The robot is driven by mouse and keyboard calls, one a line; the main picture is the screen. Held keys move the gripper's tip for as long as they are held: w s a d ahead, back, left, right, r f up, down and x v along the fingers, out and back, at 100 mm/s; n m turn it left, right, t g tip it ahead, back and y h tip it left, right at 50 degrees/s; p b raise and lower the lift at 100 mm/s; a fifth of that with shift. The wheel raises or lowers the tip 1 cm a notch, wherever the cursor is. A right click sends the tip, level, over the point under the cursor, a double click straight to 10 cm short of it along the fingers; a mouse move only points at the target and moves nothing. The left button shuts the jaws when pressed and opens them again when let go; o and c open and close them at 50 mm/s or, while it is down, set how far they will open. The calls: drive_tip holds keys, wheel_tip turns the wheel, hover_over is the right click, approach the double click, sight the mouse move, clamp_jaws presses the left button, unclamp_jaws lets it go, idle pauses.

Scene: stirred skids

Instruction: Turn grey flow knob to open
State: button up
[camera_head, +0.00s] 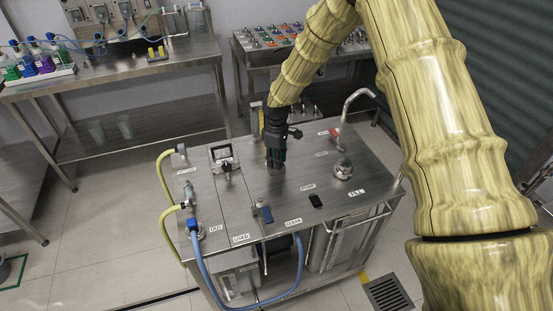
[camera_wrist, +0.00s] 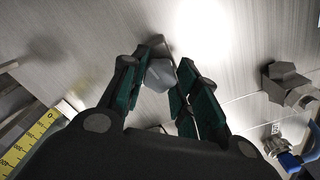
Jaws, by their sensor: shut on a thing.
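The grey flow knob (camera_wrist: 160,75) shows between my fingers in the wrist view, just above the steel top of the skid. My gripper (camera_wrist: 160,88) is shut on it, with a green-padded finger on each side. In the head view my gripper (camera_head: 275,163) points down at the skid top (camera_head: 240,195), and it hides the knob there. The knob's turned position cannot be told from these frames.
A gauge or framed handle (camera_head: 224,156) stands left of my gripper. A blue lever (camera_head: 265,212) and a black switch (camera_head: 316,201) are nearer the front. A blue hose (camera_head: 215,281) hangs in front.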

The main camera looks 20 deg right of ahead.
drive_tip(key=shift+n, duration=0.8)
drive_tip(key=shift+d, duration=0.1)
drive_tip(key=o, duration=1)
drive_tip(key=shift+r, duration=0.15)
wheel_tip(320, 180, up, 12)
